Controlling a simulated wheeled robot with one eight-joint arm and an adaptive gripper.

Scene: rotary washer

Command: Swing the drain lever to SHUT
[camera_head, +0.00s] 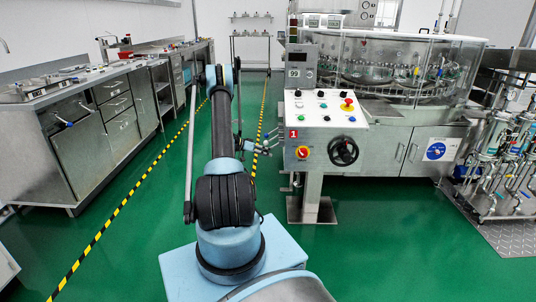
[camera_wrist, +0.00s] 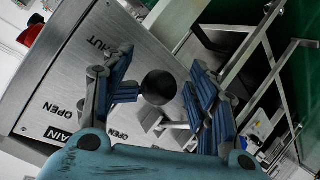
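In the wrist view a black ball knob (camera_wrist: 158,87), apparently the drain lever's end, shows between the two blue-padded fingers of my gripper (camera_wrist: 162,90). The fingers are open, with a visible gap on each side of the knob. A grey metal lever piece (camera_wrist: 170,128) shows below the knob, partly hidden by the right finger. The metal panel (camera_wrist: 75,75) behind carries the labels SHUT (camera_wrist: 100,43), OPEN (camera_wrist: 50,107) and a partly hidden DRAIN (camera_wrist: 60,133); another OPEN (camera_wrist: 117,133) lies near the lever. In the head view my gripper (camera_head: 260,147) is small, left of the control console.
The control console (camera_head: 322,115) has buttons, a red rotary switch (camera_head: 302,152) and a black handwheel (camera_head: 343,151). The glass-covered rotary washer (camera_head: 400,65) stands behind. A steel counter (camera_head: 85,130) lines the left. Green floor (camera_head: 120,255) is free between. Metal frame bars (camera_wrist: 270,60) lie beyond the right finger.

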